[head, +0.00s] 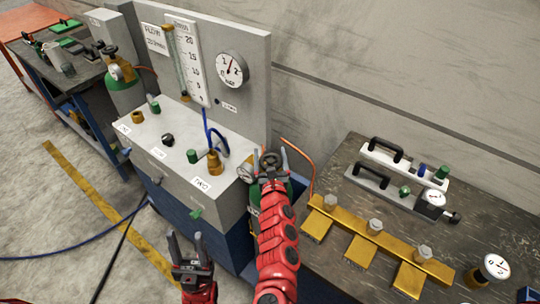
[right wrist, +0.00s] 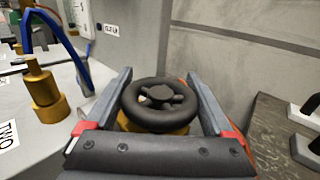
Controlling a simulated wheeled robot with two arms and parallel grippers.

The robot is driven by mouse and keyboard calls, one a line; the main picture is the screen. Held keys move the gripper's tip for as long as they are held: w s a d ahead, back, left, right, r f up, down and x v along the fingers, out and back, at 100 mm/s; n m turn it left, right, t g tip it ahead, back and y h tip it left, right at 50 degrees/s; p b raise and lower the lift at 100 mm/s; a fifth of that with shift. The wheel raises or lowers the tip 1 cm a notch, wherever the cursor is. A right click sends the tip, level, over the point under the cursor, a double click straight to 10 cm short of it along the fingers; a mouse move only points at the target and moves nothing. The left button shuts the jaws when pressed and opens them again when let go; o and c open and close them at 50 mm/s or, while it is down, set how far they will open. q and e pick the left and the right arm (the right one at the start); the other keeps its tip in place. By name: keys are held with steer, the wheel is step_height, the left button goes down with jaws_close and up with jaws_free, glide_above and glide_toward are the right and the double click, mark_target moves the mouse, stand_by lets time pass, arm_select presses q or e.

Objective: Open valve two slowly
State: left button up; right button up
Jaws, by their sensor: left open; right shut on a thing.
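Most of what is under the wheel is hidden by my right arm. My left gripper (head: 188,250) is open and empty, low in front of the box.
A round dial gauge (head: 231,70) and a tube scale (head: 186,60) are on the back panel. A brass fitting with a blue hose (head: 215,160) stands left of the wheel. A dark table (head: 480,225) at right holds a brass manifold (head: 375,240) and black-handled tools.

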steer(key=shift+c, duration=0.5)
steer(key=shift+r+p, duration=0.1)
steer(key=shift+p, duration=0.2)
steer(key=n+y+p, duration=0.1)
steer(key=p, duration=0.1)
steer(key=n+g+y+p, duration=0.1)
steer(key=y+p, duration=0.1)
steer(key=p, duration=0.1)
steer(key=n+y+p, duration=0.1)
steer(key=y+p, duration=0.1)
steer(key=p, duration=0.1)
steer(key=shift+a+r+n, duration=0.25)
steer(key=shift+r+n, duration=0.05)
steer(key=shift+r, duration=0.05)
steer(key=shift+a+f+n+g+y+p, duration=0.15)
steer(key=shift+n+g+y, duration=0.1)
steer(key=shift+y, duration=0.15)
steer(key=shift+f+n+g+y+p, duration=0.15)
steer(key=shift+n+g+y, duration=0.1)
steer(key=shift+y, duration=0.15)
steer(key=shift+s+a+f+n+g+y, duration=0.25)
steer(key=shift+n+g+y, duration=0.25)
steer(key=shift+y, duration=0.3)
steer(key=o, duration=1.1)
